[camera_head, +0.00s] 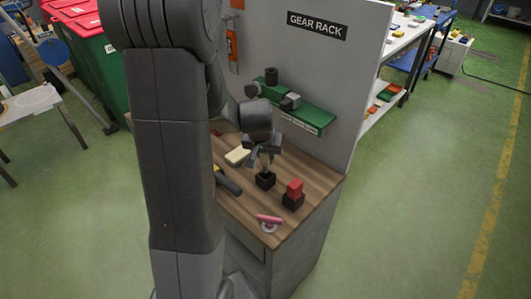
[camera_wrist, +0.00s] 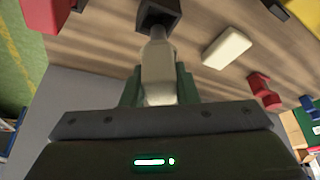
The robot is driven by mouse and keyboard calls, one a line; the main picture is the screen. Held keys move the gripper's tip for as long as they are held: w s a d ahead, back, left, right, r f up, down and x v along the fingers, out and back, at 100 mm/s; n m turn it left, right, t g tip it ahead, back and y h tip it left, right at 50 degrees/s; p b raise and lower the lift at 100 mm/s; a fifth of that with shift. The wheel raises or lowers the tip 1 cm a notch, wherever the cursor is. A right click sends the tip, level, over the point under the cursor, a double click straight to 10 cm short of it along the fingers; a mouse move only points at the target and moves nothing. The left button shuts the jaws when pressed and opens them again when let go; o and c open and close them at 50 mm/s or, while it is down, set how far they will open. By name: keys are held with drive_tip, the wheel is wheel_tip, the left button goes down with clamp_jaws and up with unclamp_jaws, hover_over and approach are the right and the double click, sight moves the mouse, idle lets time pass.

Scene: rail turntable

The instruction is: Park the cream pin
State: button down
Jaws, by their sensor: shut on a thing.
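My gripper (camera_head: 262,153) is shut on the cream pin (camera_wrist: 158,68), with one finger on each side of it in the wrist view. The pin's narrow end points at a small black block (camera_wrist: 160,13) with a dark opening. In the head view the pin (camera_head: 264,162) is roughly upright directly above this black block (camera_head: 265,181), which stands on the wooden bench top. The narrow end meets the block's opening in the wrist view; I cannot tell how deep it sits, if it is inside.
A red block on a black base (camera_head: 293,200) stands close on the right. A cream block (camera_head: 237,157) lies to the left, a yellow-and-black tool (camera_head: 228,183) nearer. A pink-handled item (camera_head: 269,219) lies near the front edge. A green shelf (camera_head: 305,116) hangs on the panel behind.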

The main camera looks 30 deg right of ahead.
sight(266, 172)
drive_tip(key=shift+f+b, duration=2.85)
drive_tip(key=c, duration=1.1)
unclamp_jaws()
drive_tip(key=shift+o, duration=0.2)
drive_tip(key=shift+r, duration=0.1)
drive_tip(key=v, duration=1.3)
drive_tip(key=shift+s+a+r+p, duration=0.2)
drive_tip(key=shift+r+p, duration=0.1)
drive_tip(key=shift+p, duration=0.05)
